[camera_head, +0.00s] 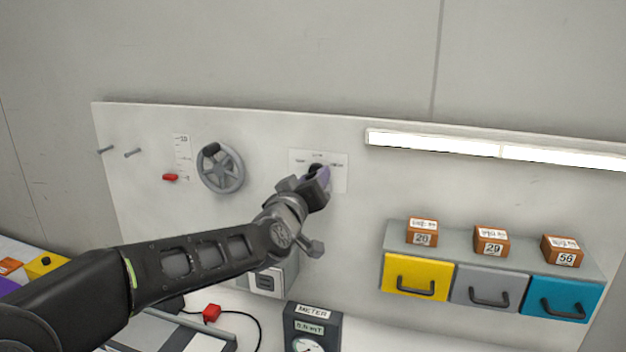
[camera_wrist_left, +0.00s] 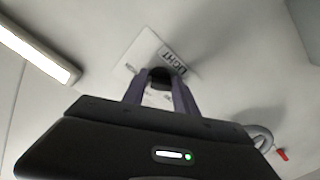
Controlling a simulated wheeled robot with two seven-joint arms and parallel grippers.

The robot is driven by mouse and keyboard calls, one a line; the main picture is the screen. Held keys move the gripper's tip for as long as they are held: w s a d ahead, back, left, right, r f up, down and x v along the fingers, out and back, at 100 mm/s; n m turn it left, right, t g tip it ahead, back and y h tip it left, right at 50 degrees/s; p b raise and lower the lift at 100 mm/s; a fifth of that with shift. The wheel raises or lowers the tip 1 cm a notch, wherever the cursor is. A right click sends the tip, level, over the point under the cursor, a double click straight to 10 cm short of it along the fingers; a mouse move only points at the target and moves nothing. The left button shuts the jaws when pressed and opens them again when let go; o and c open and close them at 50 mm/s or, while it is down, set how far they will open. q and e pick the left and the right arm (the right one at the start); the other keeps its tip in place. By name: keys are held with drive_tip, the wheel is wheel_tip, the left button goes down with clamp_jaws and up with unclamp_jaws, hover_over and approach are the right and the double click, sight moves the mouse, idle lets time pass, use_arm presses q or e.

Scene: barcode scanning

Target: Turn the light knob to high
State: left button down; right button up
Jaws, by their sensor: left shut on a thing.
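The light knob (camera_wrist_left: 158,78) is dark and round, on a white label plate (camera_head: 339,182) on the upright panel. In the left wrist view the plate carries the word LIGHT (camera_wrist_left: 176,62). My left gripper (camera_head: 320,178) reaches the plate from the lower left. In the left wrist view its two purple-grey fingers (camera_wrist_left: 161,84) stand on either side of the knob and are shut on it. In the head view the gripper hides most of the knob, and which setting it points to cannot be told. My right gripper is not in view.
A lit lamp bar (camera_head: 440,143) is at the upper right. A grey handwheel (camera_head: 220,168) and red pointer (camera_head: 170,177) are to the left. Yellow, grey and blue drawers (camera_head: 488,287) with numbered boxes stand lower right. A meter (camera_head: 312,326) stands below.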

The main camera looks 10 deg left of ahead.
use_arm(q)
drive_tip(key=c, duration=1)
unclamp_jaws()
drive_tip(key=s+b, duration=0.1)
drive_tip(key=s, duration=0.6)
drive_tip(key=shift+s+a+b, duration=0.25)
drive_tip(key=shift+s+b, duration=0.05)
drive_tip(key=shift+s, duration=0.1)
drive_tip(key=shift+f, duration=0.1)
